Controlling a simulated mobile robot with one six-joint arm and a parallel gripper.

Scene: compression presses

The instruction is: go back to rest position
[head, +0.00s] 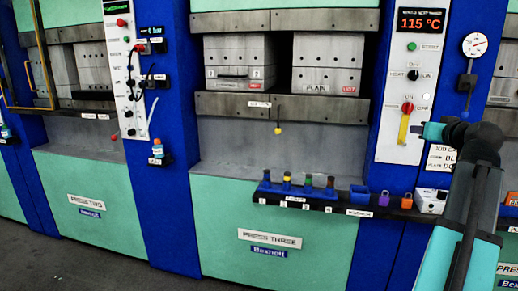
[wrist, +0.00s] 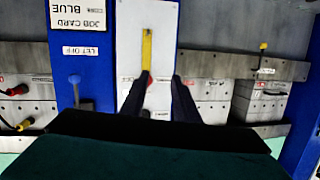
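My arm rises at the right of the head view, with its teal end (head: 433,131) just right of a press control panel (head: 388,140). My gripper (wrist: 154,84) shows in the wrist view with two dark fingers apart and nothing visible between them. The fingers point at the panel, near a yellow lever (wrist: 147,48) with a red hub. In the head view the yellow lever (head: 404,128) hangs down from its red hub. The wrist view is upside down. I cannot tell whether the fingers touch anything.
Press three (head: 270,240) stands in the middle, with a narrow shelf (head: 330,207) of small coloured items on its front. A padlock-like orange item (head: 407,200) and a white box (head: 430,201) sit below my arm. Press two (head: 85,205) is at left. Dark floor is at lower left.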

